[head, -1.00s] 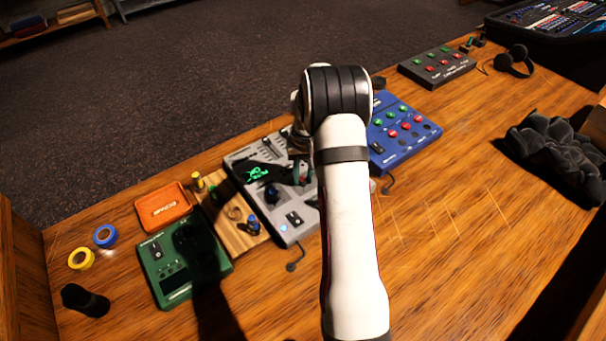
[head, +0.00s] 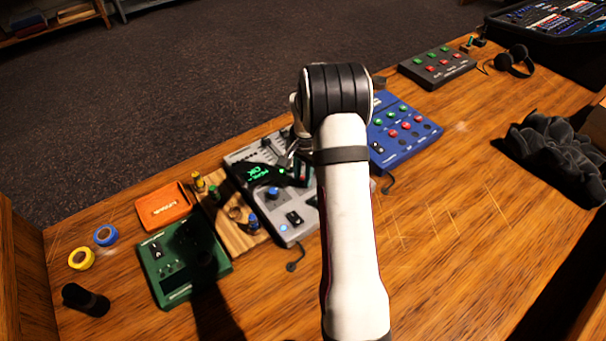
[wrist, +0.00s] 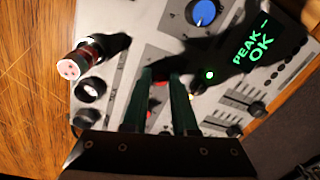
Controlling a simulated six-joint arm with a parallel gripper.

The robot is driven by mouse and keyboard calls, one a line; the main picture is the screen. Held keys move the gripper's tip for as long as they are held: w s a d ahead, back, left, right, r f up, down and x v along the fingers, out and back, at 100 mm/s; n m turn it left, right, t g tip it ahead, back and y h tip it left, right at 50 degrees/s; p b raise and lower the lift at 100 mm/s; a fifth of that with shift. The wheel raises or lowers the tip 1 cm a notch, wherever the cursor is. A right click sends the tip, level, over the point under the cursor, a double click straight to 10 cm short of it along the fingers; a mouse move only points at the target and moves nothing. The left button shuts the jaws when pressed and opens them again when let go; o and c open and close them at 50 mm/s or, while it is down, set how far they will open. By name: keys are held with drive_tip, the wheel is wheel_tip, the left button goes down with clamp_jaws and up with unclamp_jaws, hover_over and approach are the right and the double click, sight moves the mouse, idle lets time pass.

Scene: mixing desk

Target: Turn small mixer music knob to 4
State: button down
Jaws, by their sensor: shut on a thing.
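The small grey mixer (head: 240,160) lies on the wooden desk, partly hidden by my arm. Its dark display (head: 265,173) shows green text, which reads "PEAK - OK" in the wrist view (wrist: 256,38). My gripper (wrist: 162,76) is down at the mixer's panel, its two dark green fingers close together around a small knob. Only a reddish bit of the knob (wrist: 160,84) shows between the fingers, so its pointer and scale cannot be read. A blue knob (wrist: 203,12) stands apart from the fingers; it also shows in the head view (head: 272,193).
In the wrist view, a red plug with a pale end (wrist: 70,68) stands up near the panel's edge, and a fader (wrist: 258,108) lies right of the fingers. A blue mixer (head: 405,130) and a green box (head: 180,262) flank the grey mixer.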

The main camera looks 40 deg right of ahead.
drive_tip(key=shift+m, duration=1.1)
drive_tip(key=c, duration=0.7)
unclamp_jaws()
drive_tip(key=shift+r, duration=0.1)
wheel_tip(320, 180, up, 16)
drive_tip(key=shift+s, duration=0.35)
